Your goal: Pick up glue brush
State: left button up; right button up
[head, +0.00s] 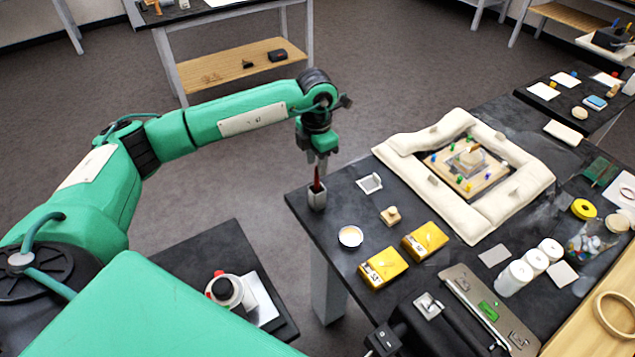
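The glue brush (317,178) shows as a thin dark-red handle standing upright in a small grey square holder (317,197) at the table's left corner. Its lower end is hidden inside the holder. My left gripper (319,165) points straight down over the holder, with its fingertips at the top of the brush handle. The fingers partly cover the handle, and I cannot tell whether they are closed on it. My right gripper is not in view.
Right of the holder on the dark table (330,232) are a small white tray (370,183), a white dish (350,236), a wooden stamp-like block (391,216) and two yellow boxes (384,267). White padded cushions (405,145) surround a fragment (468,160) on a board.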

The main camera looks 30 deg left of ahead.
aim_at(317, 187)
pick_arm(q)
jog(key=shift+f, duration=0.3)
notch_tip(317, 187, down, 4)
jog(key=p, duration=0.3)
jog(key=shift+w+f, duration=0.15)
jog(key=shift+f, duration=0.45)
jog(key=shift+c, duration=0.4)
grip_shut()
